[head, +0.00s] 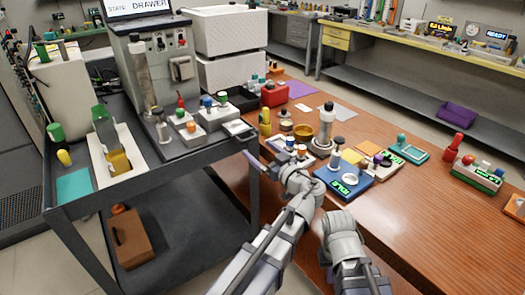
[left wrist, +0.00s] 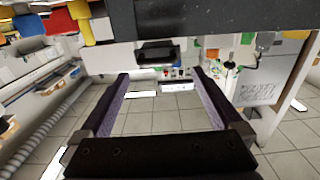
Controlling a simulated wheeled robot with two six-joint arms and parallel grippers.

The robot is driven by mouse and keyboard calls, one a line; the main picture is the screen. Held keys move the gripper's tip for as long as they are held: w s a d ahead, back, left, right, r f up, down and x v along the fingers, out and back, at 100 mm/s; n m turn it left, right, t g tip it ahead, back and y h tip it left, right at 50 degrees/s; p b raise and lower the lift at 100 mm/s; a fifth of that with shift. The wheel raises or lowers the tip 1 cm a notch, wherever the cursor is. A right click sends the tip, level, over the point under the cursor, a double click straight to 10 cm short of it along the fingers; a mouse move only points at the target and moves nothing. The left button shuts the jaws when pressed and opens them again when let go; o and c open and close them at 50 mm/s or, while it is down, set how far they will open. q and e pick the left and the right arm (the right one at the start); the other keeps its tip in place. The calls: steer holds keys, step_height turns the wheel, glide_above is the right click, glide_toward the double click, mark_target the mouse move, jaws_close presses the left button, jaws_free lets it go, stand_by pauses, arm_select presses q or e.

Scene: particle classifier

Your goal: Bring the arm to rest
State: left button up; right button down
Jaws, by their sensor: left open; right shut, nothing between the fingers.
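My left gripper (head: 265,160) is held in the air in front of the gap between the dark cart and the wooden bench. In the left wrist view its two purple-lined fingers (left wrist: 158,88) are spread wide, with nothing between them. Beyond them that view shows tiled floor and furniture further off. Of my right arm only grey links show low in the middle of the head view; its gripper is not visible.
The dark cart (head: 152,187) on the left carries a grey machine (head: 155,75) and small bottles. The wooden bench (head: 420,225) holds a blue device (head: 343,184), a brass bowl (head: 302,131) and a red-topped device (head: 476,176). The bench's right front is mostly clear.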

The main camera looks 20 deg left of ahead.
arm_select(q)
steer(key=s+d+m+g+h+p, duration=0.5)
steer(key=s+d+m+h+p, duration=0.1)
steer(key=s+p, duration=0.5)
steer(key=s+d+m+g+h+p, duration=0.6)
steer(key=s+d+m+h+p, duration=0.1)
steer(key=s+p, duration=0.4)
steer(key=shift+d+r+m+p, duration=0.4)
steer(key=shift+d+m, duration=0.3)
steer(key=shift+d, duration=0.3)
